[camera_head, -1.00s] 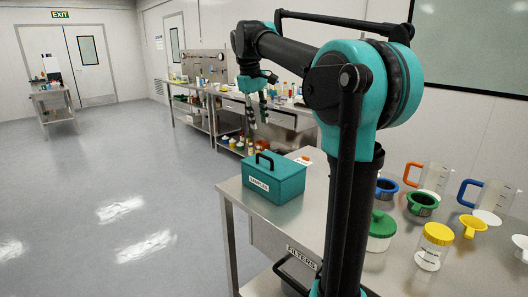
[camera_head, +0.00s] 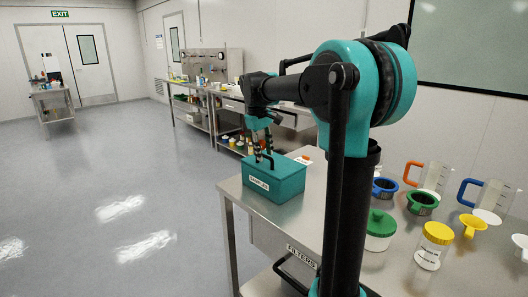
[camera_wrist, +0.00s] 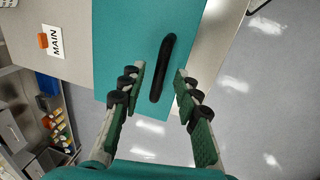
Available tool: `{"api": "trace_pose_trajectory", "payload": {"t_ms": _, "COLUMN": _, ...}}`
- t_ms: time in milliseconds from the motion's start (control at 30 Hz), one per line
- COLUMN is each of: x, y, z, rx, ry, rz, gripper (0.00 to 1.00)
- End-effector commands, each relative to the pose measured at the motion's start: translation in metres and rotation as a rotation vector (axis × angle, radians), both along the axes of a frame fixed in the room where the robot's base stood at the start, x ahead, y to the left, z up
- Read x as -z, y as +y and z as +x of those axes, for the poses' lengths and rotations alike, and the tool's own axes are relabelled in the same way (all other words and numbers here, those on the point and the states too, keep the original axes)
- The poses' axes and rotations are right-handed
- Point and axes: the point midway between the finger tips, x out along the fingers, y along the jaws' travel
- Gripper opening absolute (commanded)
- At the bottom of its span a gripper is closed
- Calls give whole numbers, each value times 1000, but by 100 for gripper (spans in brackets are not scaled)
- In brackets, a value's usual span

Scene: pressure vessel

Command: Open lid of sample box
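The teal sample box (camera_head: 275,183) stands at the left end of the steel table, with a "SAMPLES" label on its front and its lid down. A black handle (camera_wrist: 163,68) rises from the lid. My gripper (camera_head: 262,153) is just above the box, at the handle. In the wrist view my gripper (camera_wrist: 159,86) is open, with one finger on each side of the handle and a gap on both sides. The handle's near end lies between the fingertips. Neither finger appears to touch it.
A "MAIN" card (camera_wrist: 52,42) with an orange piece lies beside the box. A green-lidded container (camera_head: 380,230), a yellow-lidded jar (camera_head: 433,245), funnels and jugs stand on the right of the table. Open floor lies left of the table.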

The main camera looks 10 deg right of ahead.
Motion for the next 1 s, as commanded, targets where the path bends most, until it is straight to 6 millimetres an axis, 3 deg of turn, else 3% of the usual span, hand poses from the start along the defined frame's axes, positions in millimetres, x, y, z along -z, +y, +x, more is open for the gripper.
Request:
{"api": "trace_pose_trajectory", "payload": {"t_ms": 133, "x": 0, "y": 0, "z": 0, "rx": 0, "ry": 0, "rz": 0, "gripper": 31}}
{"api": "trace_pose_trajectory", "payload": {"t_ms": 400, "x": 0, "y": 0, "z": 0, "rx": 0, "ry": 0, "rz": 0, "gripper": 0}}
{"api": "trace_pose_trajectory", "payload": {"t_ms": 1000, "x": -5, "y": -1, "z": 9, "rx": 0, "ry": 19, "rz": 30, "gripper": 0}}
